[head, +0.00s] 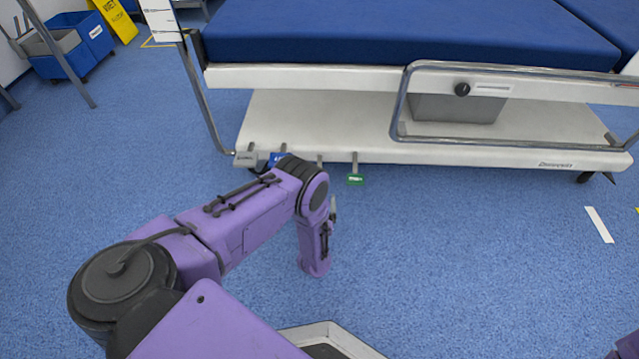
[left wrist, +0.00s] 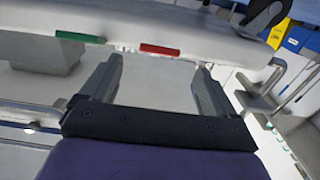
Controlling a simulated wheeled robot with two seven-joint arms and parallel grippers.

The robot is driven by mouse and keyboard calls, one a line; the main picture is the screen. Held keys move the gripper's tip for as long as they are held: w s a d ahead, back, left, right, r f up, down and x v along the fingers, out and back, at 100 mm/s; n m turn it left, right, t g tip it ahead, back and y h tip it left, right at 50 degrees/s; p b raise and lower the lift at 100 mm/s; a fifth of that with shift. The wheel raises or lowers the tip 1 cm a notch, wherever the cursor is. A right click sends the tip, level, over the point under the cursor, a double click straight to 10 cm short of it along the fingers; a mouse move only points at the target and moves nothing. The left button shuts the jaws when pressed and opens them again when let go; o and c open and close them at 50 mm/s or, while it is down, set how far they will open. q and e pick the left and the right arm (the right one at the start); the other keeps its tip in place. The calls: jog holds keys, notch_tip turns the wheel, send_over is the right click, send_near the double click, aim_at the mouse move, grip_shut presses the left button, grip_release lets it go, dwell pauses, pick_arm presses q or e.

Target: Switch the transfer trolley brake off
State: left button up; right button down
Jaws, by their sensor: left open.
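The transfer trolley (head: 300,110) has a white lower base with small coloured pedals along its near edge. A grey pedal (head: 246,159) and a blue pedal (head: 279,158) are at the left, and a green pedal (head: 355,180) hangs further right. A red pedal (left wrist: 160,50) shows in the left wrist view, with the green pedal (left wrist: 80,37) to its left. My arm hides the red one in the head view. My left gripper (left wrist: 160,65) is open and empty, its fingers apart on either side of the red pedal's direction, without visible contact. My right gripper is out of view.
A blue mattress (head: 400,35) tops the trolley, with a metal side rail (head: 395,105) at the right. Blue bins (head: 90,35) and a yellow sign (head: 118,18) stand far left. The blue floor in front of the trolley is mostly clear.

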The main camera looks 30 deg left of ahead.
pick_arm(q)
jog(key=b+x, duration=0.4)
jog(key=x, duration=0.6)
jog(key=shift+a, duration=0.1)
jog(key=shift+w+a+r, duration=0.1)
jog(key=shift+w+a, duration=0.05)
jog(key=shift+w, duration=0.05)
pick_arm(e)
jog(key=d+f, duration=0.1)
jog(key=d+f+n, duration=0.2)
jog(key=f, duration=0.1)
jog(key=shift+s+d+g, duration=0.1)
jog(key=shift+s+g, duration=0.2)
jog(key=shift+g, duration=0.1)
pick_arm(q)
jog(key=shift+c, duration=0.3)
